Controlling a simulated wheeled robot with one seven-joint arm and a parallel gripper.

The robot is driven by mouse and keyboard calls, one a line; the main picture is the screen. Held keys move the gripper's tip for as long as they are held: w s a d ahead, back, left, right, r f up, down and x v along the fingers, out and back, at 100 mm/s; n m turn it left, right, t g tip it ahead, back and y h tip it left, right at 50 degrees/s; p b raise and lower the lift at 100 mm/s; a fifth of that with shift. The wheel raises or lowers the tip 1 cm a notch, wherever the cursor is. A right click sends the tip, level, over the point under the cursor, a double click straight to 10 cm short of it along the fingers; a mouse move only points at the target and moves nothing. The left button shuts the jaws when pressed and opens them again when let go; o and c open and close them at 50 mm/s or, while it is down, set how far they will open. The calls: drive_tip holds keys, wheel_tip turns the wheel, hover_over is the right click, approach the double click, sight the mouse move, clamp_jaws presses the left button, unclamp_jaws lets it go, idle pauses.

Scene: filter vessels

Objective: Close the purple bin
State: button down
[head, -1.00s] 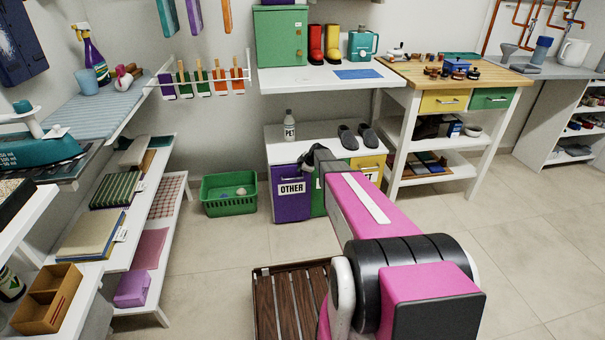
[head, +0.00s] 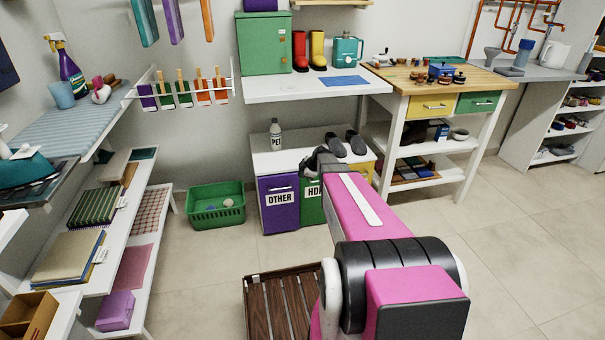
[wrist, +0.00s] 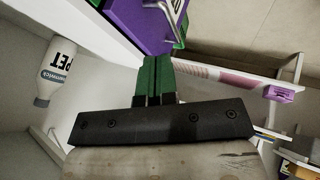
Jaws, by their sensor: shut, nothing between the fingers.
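The purple bin (head: 279,207), labelled OTHER, is at the left of a white cabinet's front, below its top. In the wrist view its purple front (wrist: 135,25) and metal handle show at the top, beyond the white cabinet edge. I cannot tell whether or how far it stands open. My gripper (wrist: 157,60) has its two green fingers together, with nothing between them. They point towards the purple front and seem just short of it; contact is unclear. In the head view my dark gripper end is above the green bin (head: 312,204), just right of the purple bin, its fingertips hidden.
On the white cabinet top (head: 262,151) stand a PET bottle (head: 275,135) and a pair of dark slippers (head: 346,144). A green basket (head: 216,208) is on the floor to the left. A white shelf (head: 85,235) is farther left. Tiled floor lies open between.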

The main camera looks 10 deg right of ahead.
sight(293, 174)
drive_tip(key=w+a+f, duration=0.1)
drive_tip(key=w+f, duration=0.1)
drive_tip(key=w+a+f, duration=0.1)
drive_tip(key=w+f, duration=0.3)
drive_tip(key=shift+w+a, duration=0.4)
drive_tip(key=shift+w, duration=0.4)
drive_tip(key=shift+w, duration=0.1)
drive_tip(key=shift+w, duration=1.25)
